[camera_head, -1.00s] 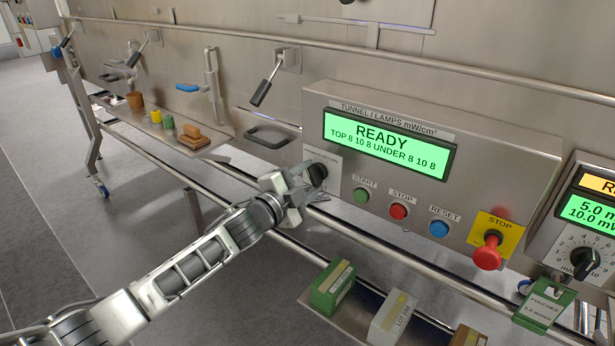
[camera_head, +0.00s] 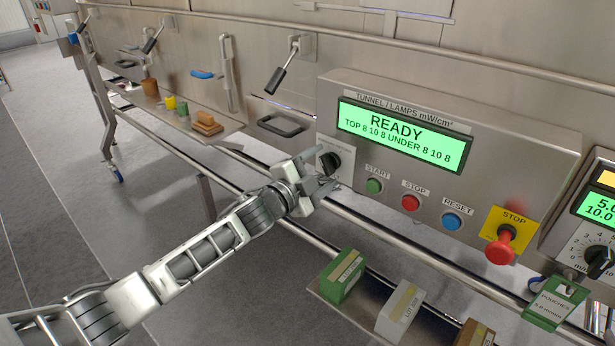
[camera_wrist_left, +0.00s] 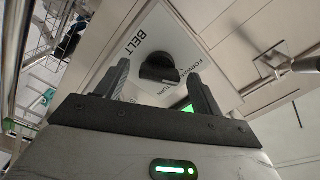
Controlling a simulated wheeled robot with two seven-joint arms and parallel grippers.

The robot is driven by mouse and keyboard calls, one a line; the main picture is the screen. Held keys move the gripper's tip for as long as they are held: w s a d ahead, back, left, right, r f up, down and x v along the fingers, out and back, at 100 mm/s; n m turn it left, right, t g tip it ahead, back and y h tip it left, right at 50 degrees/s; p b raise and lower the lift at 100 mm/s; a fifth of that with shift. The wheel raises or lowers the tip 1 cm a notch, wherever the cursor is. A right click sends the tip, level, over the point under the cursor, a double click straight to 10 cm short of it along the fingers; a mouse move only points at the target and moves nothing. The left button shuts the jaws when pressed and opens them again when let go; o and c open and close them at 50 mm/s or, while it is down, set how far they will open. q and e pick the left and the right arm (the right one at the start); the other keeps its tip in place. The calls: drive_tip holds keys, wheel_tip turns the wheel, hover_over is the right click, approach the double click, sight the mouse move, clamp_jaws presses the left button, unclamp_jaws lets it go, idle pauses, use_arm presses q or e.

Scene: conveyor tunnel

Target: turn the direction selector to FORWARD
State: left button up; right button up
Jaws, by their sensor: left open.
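The direction selector (camera_head: 329,162) is a black knob on a white plate at the left end of the control panel (camera_head: 545,165). In the left wrist view the knob (camera_wrist_left: 159,67) shows beyond my fingertips, on a plate lettered BELT and FORWARD; some lettering is hidden. My left gripper (camera_head: 318,178) is open just in front of and below the knob. In the left wrist view its two fingers (camera_wrist_left: 158,82) stand apart on either side of the knob's lower part, and nothing is between them. I cannot tell whether they touch it. My right gripper is not in view.
The panel shows a green READY display (camera_head: 402,134). Start (camera_head: 374,186), stop (camera_head: 410,203) and reset (camera_head: 451,221) buttons sit right of the selector, with a red emergency stop (camera_head: 500,248) beyond. A rail (camera_head: 400,245) and a shelf with boxes (camera_head: 343,275) lie below.

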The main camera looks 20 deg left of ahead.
use_arm(q)
drive_tip(key=b+v, duration=0.1)
drive_tip(key=v, duration=1.4)
drive_tip(key=shift+s, duration=0.35)
